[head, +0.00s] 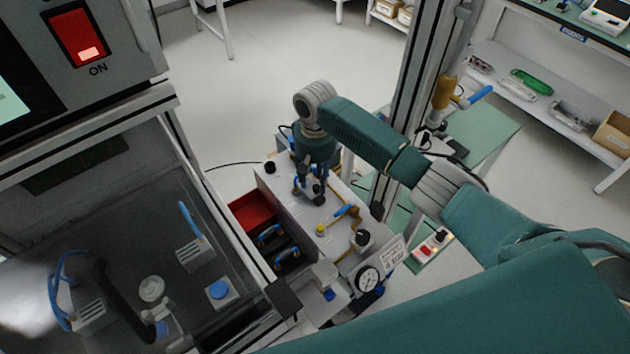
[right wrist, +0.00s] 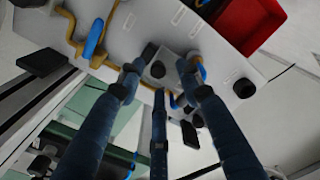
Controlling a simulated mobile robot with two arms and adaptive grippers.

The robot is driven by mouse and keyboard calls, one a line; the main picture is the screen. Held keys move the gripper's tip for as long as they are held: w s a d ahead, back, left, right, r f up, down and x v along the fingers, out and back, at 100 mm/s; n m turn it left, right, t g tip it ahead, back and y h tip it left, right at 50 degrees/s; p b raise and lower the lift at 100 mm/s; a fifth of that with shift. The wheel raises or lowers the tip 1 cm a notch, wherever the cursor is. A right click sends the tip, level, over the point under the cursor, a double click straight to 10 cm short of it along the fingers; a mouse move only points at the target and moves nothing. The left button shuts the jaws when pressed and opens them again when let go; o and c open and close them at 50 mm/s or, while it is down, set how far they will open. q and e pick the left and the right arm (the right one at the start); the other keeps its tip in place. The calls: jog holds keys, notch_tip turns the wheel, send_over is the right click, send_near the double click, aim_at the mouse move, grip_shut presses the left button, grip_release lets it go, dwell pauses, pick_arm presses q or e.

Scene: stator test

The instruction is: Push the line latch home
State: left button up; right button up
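My right gripper (head: 312,192) hangs over the far half of a white panel (head: 285,192), fingers pointing down. In the right wrist view its three blue fingers (right wrist: 165,72) are spread apart with nothing gripped. No part is clearly marked as the line latch, and the fingers hide some of the panel. A blue lever (head: 346,210) on brass pipe sits nearer on the panel; it shows in the right wrist view (right wrist: 94,38). My left gripper is out of view.
A red bin (head: 250,210) stands left of the panel, beside black parts with blue loops (head: 269,235). A pressure gauge (head: 368,280) and black knob (head: 362,238) are at the panel's near end. A clear-walled cabinet is left; a metal post (head: 420,90) rises right.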

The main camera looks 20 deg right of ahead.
aim_at(315, 186)
notch_tip(315, 186, up, 10)
jog(key=shift+w+r, duration=0.15)
jog(key=shift+r, duration=0.1)
jog(key=shift+c, duration=0.5)
